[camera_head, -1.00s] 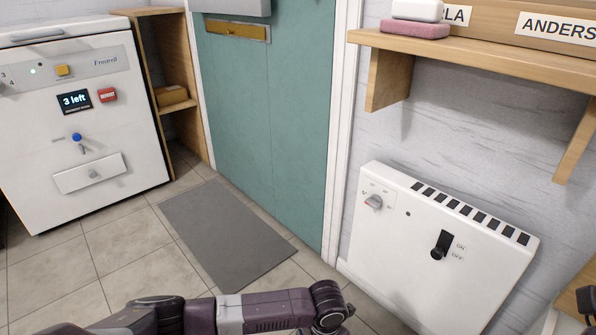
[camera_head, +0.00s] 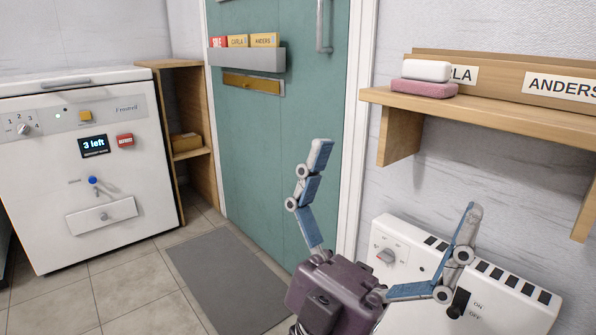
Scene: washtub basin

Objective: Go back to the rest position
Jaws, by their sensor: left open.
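My left gripper (camera_head: 392,190) stands raised at the lower middle of the head view, its purple body low and its two blue-grey fingers pointing up and spread wide apart. It is open, with nothing between the fingers. It appears in front of the teal door and the white wall heater (camera_head: 400,300), covering part of the heater's front. I cannot tell how far it is from them. My right gripper is not in view.
A white freezer (camera_head: 110,170) reading "3 left" stands at left beside a wooden shelf unit (camera_head: 205,130). The teal door (camera_head: 265,150) has a grey card holder (camera_head: 247,60). A wooden wall shelf (camera_head: 490,115) bears white and pink blocks (camera_head: 425,89). A grey mat (camera_head: 225,280) lies on the tiled floor.

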